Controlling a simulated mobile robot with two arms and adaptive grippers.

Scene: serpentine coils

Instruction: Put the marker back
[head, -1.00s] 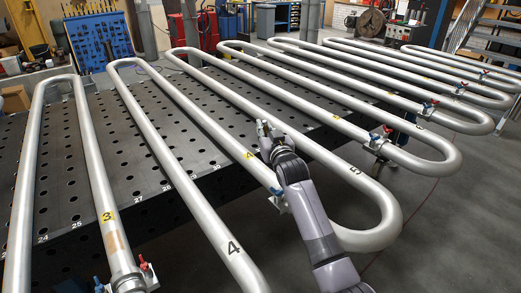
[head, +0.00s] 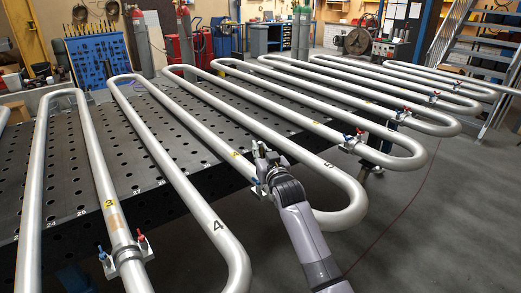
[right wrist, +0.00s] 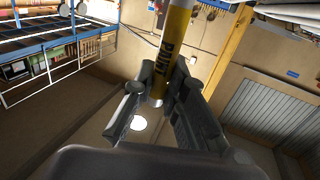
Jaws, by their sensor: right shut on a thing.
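The marker (right wrist: 176,45) is a yellow paint marker with dark lettering and a silver-grey end. In the right wrist view it stands between the fingers of my right gripper (right wrist: 160,90), which is shut on it. Its upper end runs out of that picture. In the head view my right gripper (head: 262,152) is above the coil pipes, near the bend with the black 5. The marker is too small to make out there. My left gripper is not in view. I cannot make out a holder for the marker.
Silver serpentine pipes (head: 185,180) with numbers lie over a black perforated table (head: 150,150). Clamps with red and blue handles (head: 128,258) hold the pipes. A blue tool board (head: 98,58) and a workshop bench stand behind. Open floor (head: 440,220) lies at the right.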

